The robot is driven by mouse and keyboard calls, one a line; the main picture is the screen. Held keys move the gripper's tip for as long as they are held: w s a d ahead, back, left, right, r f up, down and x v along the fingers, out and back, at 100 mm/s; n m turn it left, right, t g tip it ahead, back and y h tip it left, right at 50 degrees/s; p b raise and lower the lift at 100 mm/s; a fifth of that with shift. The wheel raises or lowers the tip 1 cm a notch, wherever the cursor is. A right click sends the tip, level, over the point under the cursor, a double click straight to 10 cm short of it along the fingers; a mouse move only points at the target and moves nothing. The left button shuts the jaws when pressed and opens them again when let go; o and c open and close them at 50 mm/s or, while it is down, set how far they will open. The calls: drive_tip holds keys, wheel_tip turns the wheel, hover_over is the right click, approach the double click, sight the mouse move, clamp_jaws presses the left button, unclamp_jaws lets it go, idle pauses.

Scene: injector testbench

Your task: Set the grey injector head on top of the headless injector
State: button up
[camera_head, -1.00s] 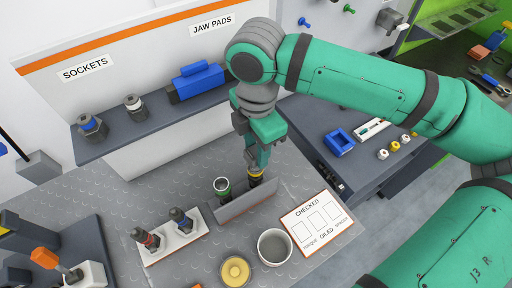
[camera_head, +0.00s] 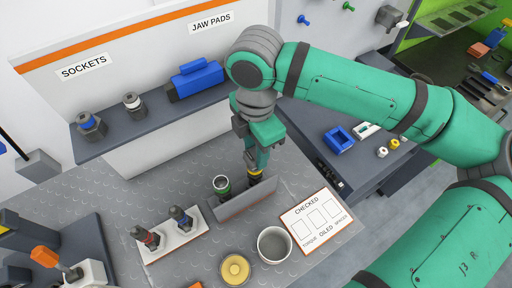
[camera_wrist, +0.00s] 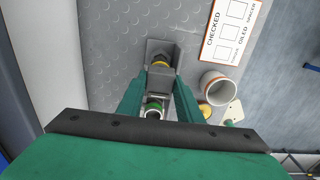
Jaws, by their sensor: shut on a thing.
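My gripper (camera_head: 254,168) is shut at the right end of a grey angled holder (camera_head: 238,208). In the wrist view a grey block (camera_wrist: 160,78), seemingly the grey head, sits between the fingertips. A yellow-banded piece (camera_head: 254,175) is directly below the fingers; it also shows just beyond the grey block in the wrist view (camera_wrist: 160,61). A green-ringed cylinder (camera_head: 221,184) with an open-looking top stands upright at the holder's left end. The fingers hide much of the yellow-banded piece, so I cannot tell whether the grey block touches it or which injector is headless.
A white rack (camera_head: 160,252) with a red-banded and a blue-banded injector stands to the left. A white cup (camera_head: 273,246), a yellow round dish (camera_head: 235,269) and a CHECKED card (camera_head: 317,215) lie in front and right. The metal table behind the holder is clear.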

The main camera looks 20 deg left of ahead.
drive_tip(key=shift+f, duration=0.15)
drive_tip(key=shift+f, duration=0.35)
drive_tip(key=shift+f, duration=0.15)
idle(0.6)
drive_tip(key=o, duration=1.6)
drive_tip(key=shift+r, duration=4)
